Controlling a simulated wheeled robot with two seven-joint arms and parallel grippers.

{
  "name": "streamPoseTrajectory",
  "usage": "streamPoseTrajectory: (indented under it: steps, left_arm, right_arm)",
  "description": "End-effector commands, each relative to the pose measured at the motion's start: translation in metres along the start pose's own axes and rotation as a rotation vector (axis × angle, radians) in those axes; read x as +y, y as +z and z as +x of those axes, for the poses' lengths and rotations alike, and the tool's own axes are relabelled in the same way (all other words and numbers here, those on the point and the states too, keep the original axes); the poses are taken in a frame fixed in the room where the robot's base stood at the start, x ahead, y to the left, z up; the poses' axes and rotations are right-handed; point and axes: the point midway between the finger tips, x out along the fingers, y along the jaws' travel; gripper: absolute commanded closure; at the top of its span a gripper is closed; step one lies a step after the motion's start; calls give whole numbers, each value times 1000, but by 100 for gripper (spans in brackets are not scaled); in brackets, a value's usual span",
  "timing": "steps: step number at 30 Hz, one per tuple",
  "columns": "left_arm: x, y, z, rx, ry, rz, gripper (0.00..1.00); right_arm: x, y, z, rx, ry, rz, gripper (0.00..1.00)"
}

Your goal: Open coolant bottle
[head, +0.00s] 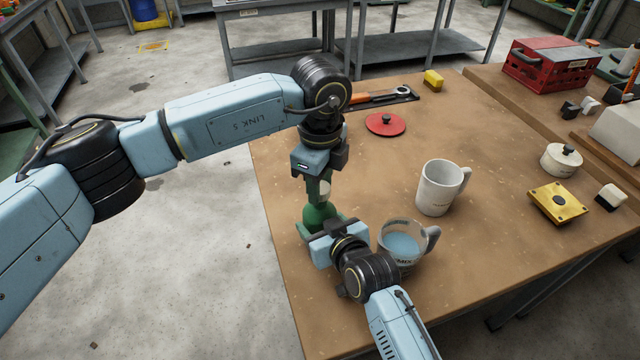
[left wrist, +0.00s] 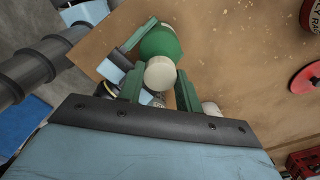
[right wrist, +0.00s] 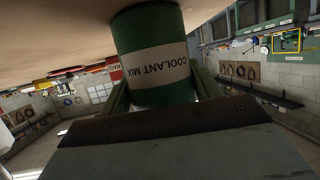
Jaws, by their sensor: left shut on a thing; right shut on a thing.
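The green coolant bottle (head: 318,216) stands upright near the table's left edge. In the right wrist view the bottle (right wrist: 150,35) shows a cream label reading "COOLANT MIX", upside down in the picture. Its white cap (head: 325,189) is at the top; it also shows in the left wrist view (left wrist: 160,74). My left gripper (head: 322,184) points down from above and is shut on the cap. My right gripper (head: 320,232) is shut around the bottle's body from the near side. Whether a gap lies between cap and bottle I cannot tell.
A mug of bluish liquid (head: 403,245) stands close right of my right gripper, with another mug (head: 437,188) behind it. A gold plate (head: 558,203) is at right.

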Motion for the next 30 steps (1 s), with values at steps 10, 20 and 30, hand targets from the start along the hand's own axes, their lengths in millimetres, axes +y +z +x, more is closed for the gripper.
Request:
streamPoseTrajectory:
  steps: [10, 20, 30]
  left_arm:
    - [0, 0, -11, 0, -1, 0, 93]
    - [0, 0, -13, 0, -1, 0, 93]
    - [0, 0, -48, 0, -3, 0, 93]
  right_arm:
    - [0, 0, 0, -1, 0, 1, 100]
    - [0, 0, 0, -1, 0, 1, 100]
    - [0, 0, 0, -1, 0, 1, 100]
